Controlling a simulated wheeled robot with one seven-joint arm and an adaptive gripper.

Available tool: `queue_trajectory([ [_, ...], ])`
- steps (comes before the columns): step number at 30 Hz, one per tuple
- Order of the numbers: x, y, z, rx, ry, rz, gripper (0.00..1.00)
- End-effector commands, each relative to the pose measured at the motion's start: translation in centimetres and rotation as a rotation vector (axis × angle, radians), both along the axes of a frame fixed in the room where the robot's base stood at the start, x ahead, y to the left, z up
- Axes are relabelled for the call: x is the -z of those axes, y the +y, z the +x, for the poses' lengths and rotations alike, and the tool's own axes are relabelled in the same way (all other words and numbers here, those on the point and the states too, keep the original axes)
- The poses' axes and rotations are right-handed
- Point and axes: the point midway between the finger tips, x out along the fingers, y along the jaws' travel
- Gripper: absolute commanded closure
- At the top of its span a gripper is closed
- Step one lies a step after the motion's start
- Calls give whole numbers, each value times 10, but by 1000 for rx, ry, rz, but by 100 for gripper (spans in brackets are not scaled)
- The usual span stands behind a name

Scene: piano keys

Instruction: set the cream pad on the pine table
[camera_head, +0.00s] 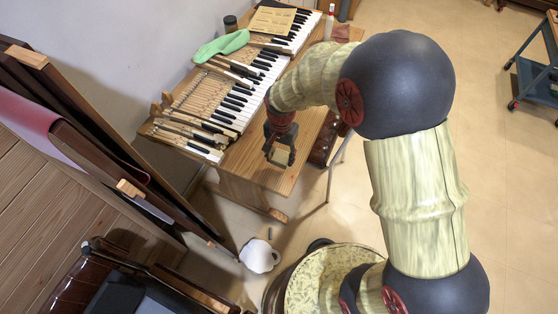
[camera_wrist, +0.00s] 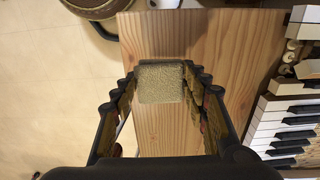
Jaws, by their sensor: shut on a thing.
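The cream pad (camera_wrist: 161,83) is a small square block with a speckled face, held between the fingertips of my gripper (camera_wrist: 160,90) in the wrist view. In the head view the pad (camera_head: 279,156) shows at the tip of my gripper (camera_head: 279,152), over the front part of the pine table. The pine table (camera_wrist: 215,45) has a bare, light-grained top below the pad in the wrist view; its bare front part also shows in the head view (camera_head: 253,172). I cannot tell how far the pad is above the top, or whether they touch.
A piano keyboard (camera_head: 238,103) lies along the table's back side, with a green cloth (camera_head: 221,46) and a yellowish sheet (camera_head: 272,20) on it. Dark wooden panels lean at the left. A white object (camera_head: 259,256) lies on the floor. The table's front strip is clear.

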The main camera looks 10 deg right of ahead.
Motion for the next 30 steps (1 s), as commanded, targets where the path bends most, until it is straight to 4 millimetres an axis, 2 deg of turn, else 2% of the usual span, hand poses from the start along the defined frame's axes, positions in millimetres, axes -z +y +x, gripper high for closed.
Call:
queue_trajectory([
  [1, 6, 1, 4, 0, 1, 0, 75],
  [8, 16, 3, 13, 0, 0, 0, 75],
  [10, 23, 4, 18, 0, 0, 0, 75],
  [15, 50, 4, 16, 0, 1, 0, 75],
  [28, 54, 4, 17, 0, -1, 0, 75],
  [29, 53, 4, 17, 0, -1, 0, 54],
  [30, 53, 4, 17, 0, -1, 0, 51],
])
